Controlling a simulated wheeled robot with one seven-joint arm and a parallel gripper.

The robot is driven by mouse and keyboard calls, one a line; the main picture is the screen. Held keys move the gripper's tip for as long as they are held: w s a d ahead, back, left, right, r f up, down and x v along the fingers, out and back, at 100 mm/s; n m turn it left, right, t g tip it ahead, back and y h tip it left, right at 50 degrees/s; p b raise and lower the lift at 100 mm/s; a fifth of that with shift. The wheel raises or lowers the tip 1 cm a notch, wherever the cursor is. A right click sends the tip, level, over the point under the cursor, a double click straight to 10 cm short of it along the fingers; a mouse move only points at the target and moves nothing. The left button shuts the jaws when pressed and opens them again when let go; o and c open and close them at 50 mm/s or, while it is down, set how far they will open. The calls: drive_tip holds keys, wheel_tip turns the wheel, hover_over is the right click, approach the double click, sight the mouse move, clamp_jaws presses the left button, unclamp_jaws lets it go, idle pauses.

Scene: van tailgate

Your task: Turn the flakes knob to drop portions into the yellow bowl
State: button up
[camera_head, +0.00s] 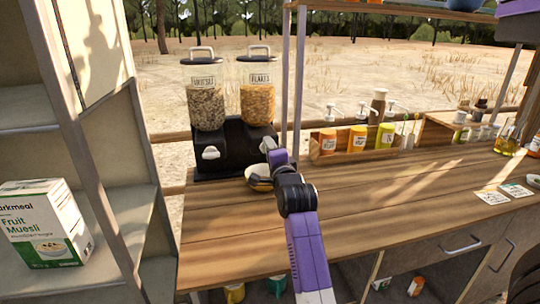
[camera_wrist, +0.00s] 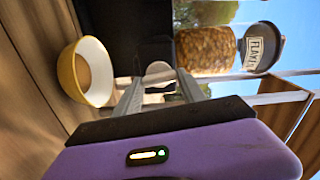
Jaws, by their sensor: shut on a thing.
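The flakes canister (camera_head: 258,101), full of orange-brown flakes, stands on the right of a black dispenser base (camera_head: 232,150). It also shows sideways in the wrist view (camera_wrist: 206,50). My gripper (camera_head: 268,147) is at the front of the base below this canister. In the wrist view its fingers (camera_wrist: 160,88) are on either side of the pale flakes knob (camera_wrist: 159,70), shut on it. My arm hides this knob in the head view. The yellow bowl (camera_head: 256,184) sits upright on the counter below my gripper, partly hidden. In the wrist view the bowl (camera_wrist: 72,76) has a tan patch inside.
The muesli canister (camera_head: 206,106) and its white knob (camera_head: 210,153) are just left. A cereal box (camera_head: 43,226) sits on a shelf at left. A wooden rack of bottles (camera_head: 357,147) stands at the back right. The middle of the wooden counter (camera_head: 400,195) is clear.

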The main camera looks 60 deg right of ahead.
drive_tip(key=shift+f+m, duration=0.15)
drive_tip(key=shift+m, duration=0.45)
drive_tip(key=o, duration=1.4)
drive_tip(key=shift+c, duration=0.2)
drive_tip(key=b+v, duration=0.1)
drive_tip(key=v, duration=0.7)
drive_tip(key=shift+d, duration=0.1)
drive_tip(key=shift+c, duration=0.2)
